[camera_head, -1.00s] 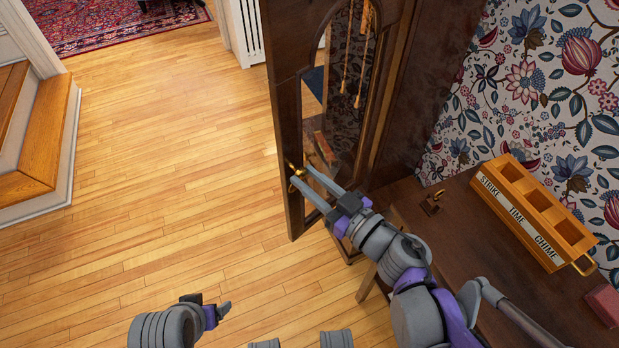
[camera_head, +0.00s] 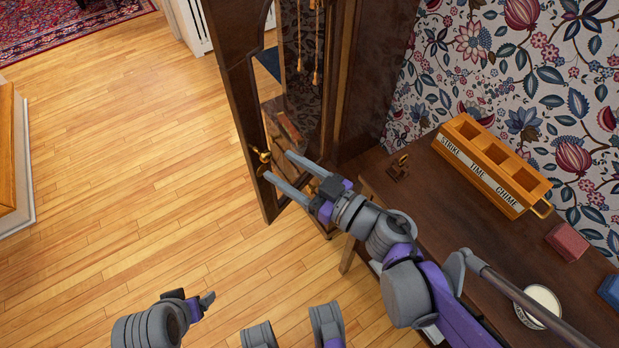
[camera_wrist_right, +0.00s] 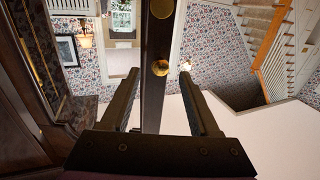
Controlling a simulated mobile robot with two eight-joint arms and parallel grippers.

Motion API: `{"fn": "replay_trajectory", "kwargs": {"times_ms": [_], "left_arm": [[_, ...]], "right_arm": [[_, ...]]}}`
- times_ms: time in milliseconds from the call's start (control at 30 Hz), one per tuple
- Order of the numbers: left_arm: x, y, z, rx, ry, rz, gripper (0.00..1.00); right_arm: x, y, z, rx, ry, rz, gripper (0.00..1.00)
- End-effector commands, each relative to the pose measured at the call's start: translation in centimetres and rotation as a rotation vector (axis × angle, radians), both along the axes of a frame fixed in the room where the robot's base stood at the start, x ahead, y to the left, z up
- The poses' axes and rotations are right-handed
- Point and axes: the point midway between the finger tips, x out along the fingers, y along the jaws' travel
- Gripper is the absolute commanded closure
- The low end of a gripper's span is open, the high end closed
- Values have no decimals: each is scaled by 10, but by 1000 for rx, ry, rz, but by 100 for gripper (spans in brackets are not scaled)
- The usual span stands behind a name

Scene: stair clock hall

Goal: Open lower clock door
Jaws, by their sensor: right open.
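The lower clock door (camera_head: 240,105), a tall dark wood frame, stands swung out from the clock case (camera_head: 372,85) in the head view. Its brass knob (camera_head: 262,157) is on the free edge. My right gripper (camera_head: 278,165) is open and empty, with its fingertips just short of the knob. In the right wrist view the door (camera_wrist_right: 153,105) shows edge-on between the open fingers, with the knob (camera_wrist_right: 160,68) near their tips. My left gripper (camera_head: 207,300) is low in the head view, away from the door; its finger gap cannot be made out.
Wooden floor left of the door is clear. A stair step (camera_head: 10,160) is far left.

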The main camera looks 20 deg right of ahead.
Motion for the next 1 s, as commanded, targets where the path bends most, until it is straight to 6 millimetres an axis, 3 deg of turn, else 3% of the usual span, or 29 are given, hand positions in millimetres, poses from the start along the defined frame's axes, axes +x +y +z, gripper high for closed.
{"fn": "replay_trajectory", "kwargs": {"times_ms": [200,400,1000], "left_arm": [[-1,0,15,0,-5,0,21],[-2,0,21,0,-7,0,21],[-2,0,22,0,-8,0,21]], "right_arm": [[-36,-27,2,-1,-2,-7,38],[-56,-41,1,-1,-1,-4,38],[-64,-45,0,0,0,-1,38]]}}
